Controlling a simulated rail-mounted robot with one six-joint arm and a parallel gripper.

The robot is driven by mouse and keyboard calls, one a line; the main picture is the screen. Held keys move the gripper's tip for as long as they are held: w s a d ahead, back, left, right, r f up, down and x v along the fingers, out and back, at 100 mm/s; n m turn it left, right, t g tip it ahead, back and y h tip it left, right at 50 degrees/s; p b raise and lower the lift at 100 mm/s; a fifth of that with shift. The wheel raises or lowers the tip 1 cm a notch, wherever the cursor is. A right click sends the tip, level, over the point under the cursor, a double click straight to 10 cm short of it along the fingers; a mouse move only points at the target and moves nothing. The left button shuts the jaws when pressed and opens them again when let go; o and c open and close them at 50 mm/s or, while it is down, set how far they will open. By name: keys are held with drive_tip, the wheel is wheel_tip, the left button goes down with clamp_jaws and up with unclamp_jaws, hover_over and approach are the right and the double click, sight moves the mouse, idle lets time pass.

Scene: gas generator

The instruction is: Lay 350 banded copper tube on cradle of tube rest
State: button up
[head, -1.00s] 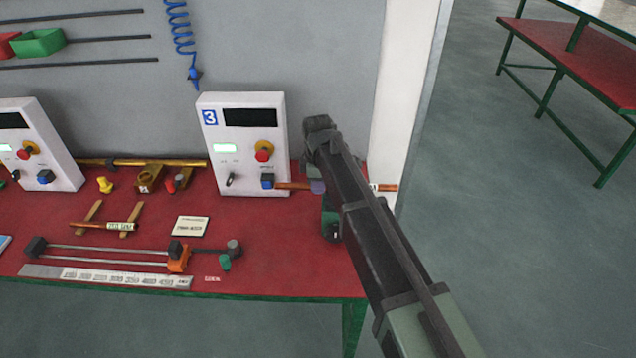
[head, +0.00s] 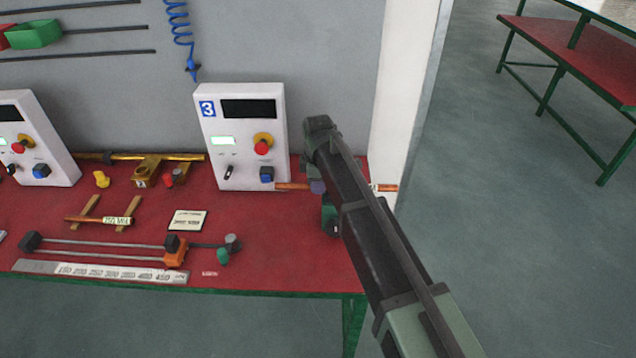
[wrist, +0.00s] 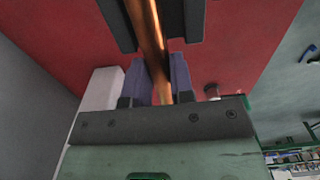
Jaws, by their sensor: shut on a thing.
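My gripper (head: 317,187) is shut on a copper tube (head: 292,186), in front of the panel marked 3 at the bench's right end. The tube lies level across the picture, with a pale band near its right end; the arm hides its middle and I cannot read a number. In the wrist view the tube (wrist: 150,35) runs between the purple finger pads (wrist: 160,78). The tube rest (head: 130,208), two slanted wooden supports, stands on the red bench to the left. Another copper tube (head: 85,219) with a pale label lies across it.
Control panel 3 (head: 242,135) stands close behind the held tube. A rail fixture (head: 100,248) with an orange block and a ruler (head: 100,270) lie along the front. A card (head: 188,220) lies right of the rest. Brass fittings (head: 147,172) stand behind. A white post (head: 400,110) stands at right.

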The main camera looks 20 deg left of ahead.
drive_tip(key=o, duration=0.8)
drive_tip(key=shift+f, duration=0.1)
drive_tip(key=shift+o, duration=0.2)
wheel_tip(320, 180, up, 11)
drive_tip(key=p, duration=1.1)
drive_tip(key=shift+f, duration=0.1)
